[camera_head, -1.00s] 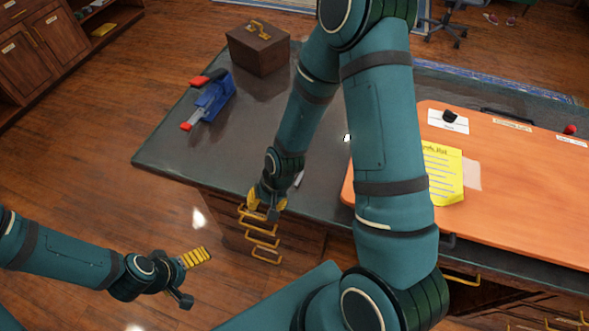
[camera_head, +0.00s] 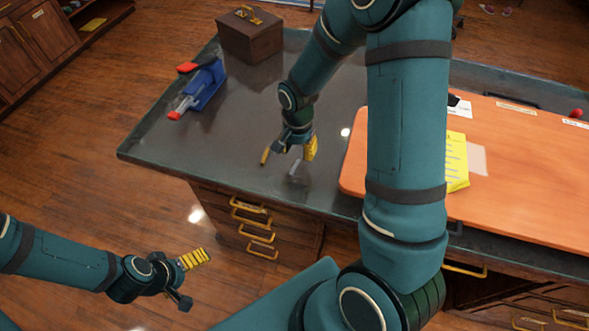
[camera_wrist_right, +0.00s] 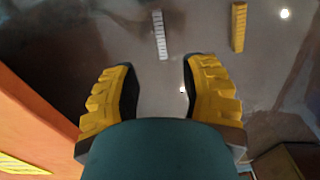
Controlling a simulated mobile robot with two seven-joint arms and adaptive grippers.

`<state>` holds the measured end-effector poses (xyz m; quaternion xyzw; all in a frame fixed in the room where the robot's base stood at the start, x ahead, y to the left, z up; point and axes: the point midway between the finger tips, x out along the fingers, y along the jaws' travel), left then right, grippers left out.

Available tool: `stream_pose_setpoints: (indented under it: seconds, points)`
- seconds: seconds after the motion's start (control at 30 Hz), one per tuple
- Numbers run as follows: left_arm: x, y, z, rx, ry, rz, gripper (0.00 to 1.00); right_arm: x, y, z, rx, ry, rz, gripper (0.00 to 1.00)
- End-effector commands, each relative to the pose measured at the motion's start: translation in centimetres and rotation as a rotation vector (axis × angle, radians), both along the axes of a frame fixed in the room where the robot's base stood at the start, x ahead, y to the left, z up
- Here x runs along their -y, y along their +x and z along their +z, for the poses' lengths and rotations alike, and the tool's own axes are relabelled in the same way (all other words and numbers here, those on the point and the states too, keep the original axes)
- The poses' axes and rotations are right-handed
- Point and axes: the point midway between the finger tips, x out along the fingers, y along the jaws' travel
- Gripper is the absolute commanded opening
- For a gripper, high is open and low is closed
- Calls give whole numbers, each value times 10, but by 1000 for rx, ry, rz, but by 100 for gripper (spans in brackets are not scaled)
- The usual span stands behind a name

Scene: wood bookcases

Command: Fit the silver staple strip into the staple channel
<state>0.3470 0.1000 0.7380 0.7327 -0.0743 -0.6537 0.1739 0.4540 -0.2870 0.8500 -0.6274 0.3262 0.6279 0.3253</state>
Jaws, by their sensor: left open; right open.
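The silver staple strip (camera_head: 294,167) lies on the dark desk just on the near side of my right gripper. It also shows in the right wrist view (camera_wrist_right: 160,34), ahead of the gap between the fingers and apart from them. My right gripper (camera_head: 295,152) is open and empty above the desk; both fingers show in the wrist view (camera_wrist_right: 158,68). A blue stapler with red ends (camera_head: 205,88) lies at the desk's far left. A grey part (camera_head: 184,103) shows near its front end; its channel is too small to make out. My left gripper (camera_head: 197,278) is open and empty off the desk.
A gold strip (camera_head: 264,156) lies left of the silver one, also in the wrist view (camera_wrist_right: 238,27). A brown box (camera_head: 250,38) stands at the back. An orange board (camera_head: 520,190) with notes covers the right. The desk (camera_head: 235,130) between stapler and strips is clear.

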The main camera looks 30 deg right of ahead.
Motion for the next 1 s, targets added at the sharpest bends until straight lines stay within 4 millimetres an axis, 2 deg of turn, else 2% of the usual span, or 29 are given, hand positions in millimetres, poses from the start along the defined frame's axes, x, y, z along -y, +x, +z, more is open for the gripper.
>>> stream_pose_setpoints:
  seconds: [0.27,0.6,0.83,0.87,0.9,1.0]
  points:
    - [0,1,-5,3,0,1,100,-2,-1,-16,-1,0,1,44]
    - [-1,4,-18,9,1,2,100,-10,-4,-60,-1,2,2,44]
    - [-1,4,-18,10,1,3,100,-10,-3,-61,2,1,1,44]
    - [-1,4,-18,10,1,3,100,-10,-3,-61,2,1,1,47]
    - [-1,4,-18,10,1,3,100,-10,-3,-61,2,1,1,33]
    - [-1,4,-18,9,1,2,100,-9,-3,-61,2,1,1,0]
